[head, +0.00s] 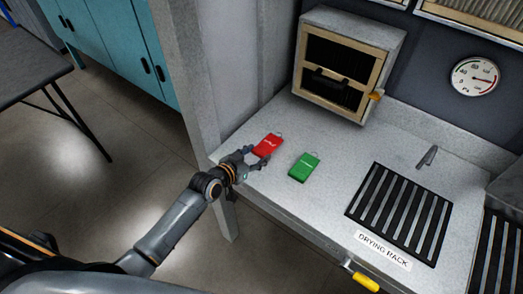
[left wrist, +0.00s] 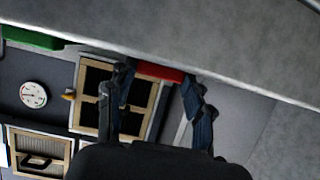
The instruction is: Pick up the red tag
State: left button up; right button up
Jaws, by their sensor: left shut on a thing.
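The red tag (head: 267,145) is at the left end of the grey counter, with a small ring at its far end and a white mark on its face. My left gripper (head: 254,157) reaches in from the left and is shut on the near end of the red tag. In the left wrist view, the red tag (left wrist: 160,71) shows between the two fingers of my left gripper (left wrist: 155,78). I cannot tell whether the tag rests on the counter or is slightly above it. My right gripper is not in view.
A green tag (head: 304,167) lies just right of the red one. A small cabinet (head: 382,52) stands behind. A slatted drying rack (head: 400,210) and a small metal lever (head: 427,157) are to the right. A gauge (head: 475,77) hangs on the back wall. The counter's front left edge is close.

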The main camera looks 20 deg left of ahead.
pick_arm(q)
jog(key=shift+r, duration=0.15)
jog(key=shift+r, duration=0.3)
notch_tip(320, 180, up, 2)
jog(key=shift+s+d+r+b, duration=0.1)
jog(key=shift+r+b, duration=0.15)
jog(key=shift+b, duration=0.15)
jog(key=s+d+r+b, duration=0.1)
jog(key=s+d+r, duration=0.1)
jog(key=s+r, duration=0.7)
jog(key=s, duration=0.4)
jog(key=shift+s+d+r, duration=0.3)
jog(key=shift+d, duration=0.05)
